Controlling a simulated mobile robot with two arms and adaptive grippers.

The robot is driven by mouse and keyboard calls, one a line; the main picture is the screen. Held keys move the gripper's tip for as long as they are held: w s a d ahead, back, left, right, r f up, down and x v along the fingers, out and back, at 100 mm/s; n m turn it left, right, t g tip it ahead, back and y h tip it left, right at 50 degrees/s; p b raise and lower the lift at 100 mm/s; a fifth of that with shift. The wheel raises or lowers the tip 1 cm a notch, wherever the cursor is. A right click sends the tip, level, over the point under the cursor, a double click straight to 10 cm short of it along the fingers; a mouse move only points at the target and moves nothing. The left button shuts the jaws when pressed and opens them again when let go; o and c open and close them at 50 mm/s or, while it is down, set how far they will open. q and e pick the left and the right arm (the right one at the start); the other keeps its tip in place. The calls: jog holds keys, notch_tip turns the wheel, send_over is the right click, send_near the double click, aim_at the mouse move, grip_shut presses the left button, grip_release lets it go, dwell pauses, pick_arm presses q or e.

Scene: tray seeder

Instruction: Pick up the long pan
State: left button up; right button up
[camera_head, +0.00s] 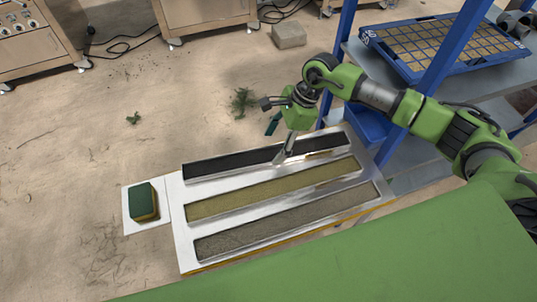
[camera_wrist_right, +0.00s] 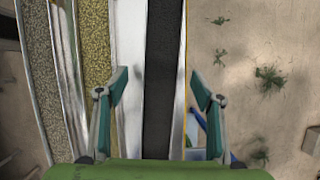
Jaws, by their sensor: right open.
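Three long metal pans lie side by side on a white-topped stand (camera_head: 187,250). The far pan (camera_head: 230,161) holds dark material, the middle pan (camera_head: 270,188) yellowish grains, and the near pan (camera_head: 285,220) grey-brown grains. My right gripper (camera_head: 279,142) is open above the far pan, right of its middle. In the right wrist view, the dark-filled pan (camera_wrist_right: 160,60) runs lengthwise between the two spread fingers of my right gripper (camera_wrist_right: 160,88). No pan is visibly held. My left gripper is out of view.
A green and yellow sponge (camera_head: 143,201) sits on a white plate (camera_head: 133,226) left of the pans. A blue-framed shelf (camera_head: 440,62) with a seed tray (camera_head: 425,42) stands at the right. A block (camera_head: 289,35) and plant debris (camera_head: 242,101) lie on the floor behind.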

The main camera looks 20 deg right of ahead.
aim_at(266, 157)
jog(key=x, duration=0.4)
jog(key=shift+w+d+f+p, duration=0.15)
jog(key=shift+d+f+p, duration=0.05)
jog(key=shift+p, duration=0.2)
jog(key=c, duration=1.2)
jog(key=shift+r, duration=0.1)
